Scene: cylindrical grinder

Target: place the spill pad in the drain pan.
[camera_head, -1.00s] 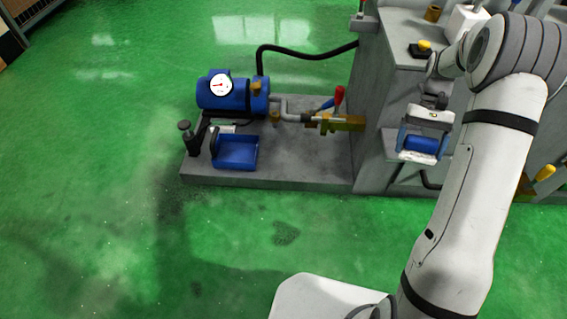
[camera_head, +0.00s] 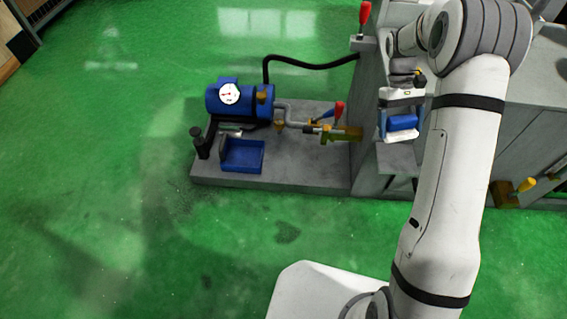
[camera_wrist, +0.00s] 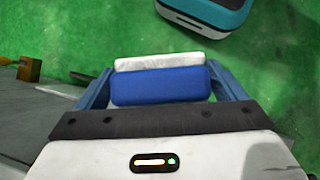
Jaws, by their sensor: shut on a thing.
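My gripper (camera_head: 401,130) is shut on the spill pad (camera_head: 401,122), a small blue and white block. It holds the pad in the air in front of the grey machine, to the right of the plinth's pump. In the wrist view, the pad's blue side (camera_wrist: 160,87) sits between the two blue fingers, with a white part beyond it. The drain pan (camera_head: 243,155) is a shallow blue tray on the grey plinth, in front of the pump. It looks empty and lies well left of my gripper and lower. I do not make out the pan in the wrist view.
A blue pump (camera_head: 238,102) with a white gauge stands behind the pan. A dark post (camera_head: 200,143) is at the pan's left. Pipes and a red-handled valve (camera_head: 338,112) stand between the pan and the machine. The green floor in front is clear.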

